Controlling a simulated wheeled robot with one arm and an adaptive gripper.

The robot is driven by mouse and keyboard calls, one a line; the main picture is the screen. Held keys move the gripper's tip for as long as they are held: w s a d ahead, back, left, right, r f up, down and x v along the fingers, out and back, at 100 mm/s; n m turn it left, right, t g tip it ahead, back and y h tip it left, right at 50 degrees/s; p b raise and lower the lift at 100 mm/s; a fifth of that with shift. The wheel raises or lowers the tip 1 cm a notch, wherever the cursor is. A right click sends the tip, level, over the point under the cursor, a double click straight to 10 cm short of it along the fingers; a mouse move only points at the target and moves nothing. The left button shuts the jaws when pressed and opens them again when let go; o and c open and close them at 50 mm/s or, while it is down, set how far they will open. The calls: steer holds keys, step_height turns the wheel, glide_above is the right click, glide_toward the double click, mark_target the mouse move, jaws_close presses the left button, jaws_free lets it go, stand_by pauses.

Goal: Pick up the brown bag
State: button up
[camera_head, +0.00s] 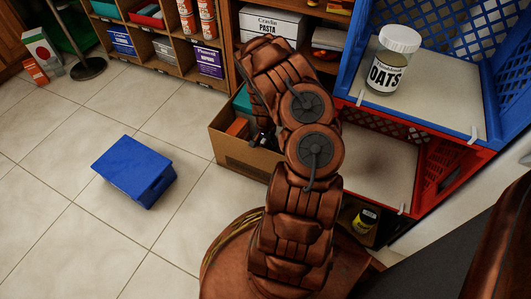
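I cannot make out a brown bag in this view. My arm rises through the middle of the picture and bends away from the camera. Only a small dark part of my gripper (263,138) shows at the left of the arm, over an open cardboard box (245,158). The arm hides the rest, so I cannot see whether the fingers are open or hold anything. The cardboard box stands on the floor and has teal and orange things inside; the arm covers its right part.
An oats jar (391,62) stands in a blue crate (440,130) stacked on a red crate (432,170) at right. Wooden shelves (222,45) with boxes line the back.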

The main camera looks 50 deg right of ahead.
jaws_close()
stand_by(0.3)
